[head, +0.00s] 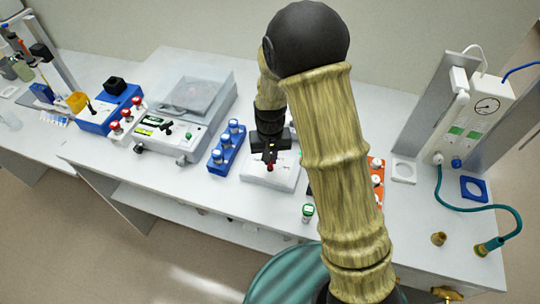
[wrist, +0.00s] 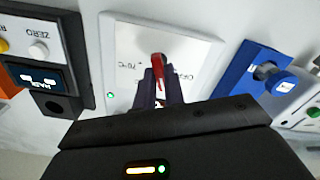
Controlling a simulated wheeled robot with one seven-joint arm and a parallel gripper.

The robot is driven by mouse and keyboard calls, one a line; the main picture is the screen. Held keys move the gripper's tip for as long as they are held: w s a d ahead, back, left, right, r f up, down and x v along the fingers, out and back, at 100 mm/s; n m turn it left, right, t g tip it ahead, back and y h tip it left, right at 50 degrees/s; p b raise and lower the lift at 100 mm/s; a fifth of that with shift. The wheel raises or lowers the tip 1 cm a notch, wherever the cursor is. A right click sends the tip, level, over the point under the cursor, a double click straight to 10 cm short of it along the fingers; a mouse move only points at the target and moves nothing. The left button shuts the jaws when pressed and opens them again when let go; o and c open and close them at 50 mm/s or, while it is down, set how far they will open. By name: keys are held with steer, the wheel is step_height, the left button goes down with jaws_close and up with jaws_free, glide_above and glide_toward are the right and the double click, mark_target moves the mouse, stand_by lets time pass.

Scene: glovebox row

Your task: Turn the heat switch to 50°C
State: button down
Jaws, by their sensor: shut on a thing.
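The heat switch, a red lever (wrist: 158,66), stands on a white panel (wrist: 205,30). My gripper (wrist: 160,80) is shut on the red lever, with the fingers on either side of it. The panel shows upside down in the wrist view, with a label like 70°C left of the lever and OFF to its right; other markings are hidden by the fingers. In the head view my gripper (head: 270,158) is over the white panel (head: 285,183), and a bit of red shows at the fingertips. The lever's exact setting cannot be read.
A blue rack with vials (head: 226,147) stands close left of the panel. A dark device with a ZERO button (wrist: 42,60) is beside the panel in the wrist view. A green-labelled vial (head: 307,212) stands near the front edge. My arm hides part of the bench.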

steer(key=shift+w+r+m, duration=0.1)
steer(key=shift+m, duration=0.2)
steer(key=c, duration=1.5)
jaws_free()
step_height(320, 180, up, 17)
steer(key=shift+r+b, duration=0.15)
steer(key=shift+b, duration=0.5)
steer(key=shift+d, duration=0.15)
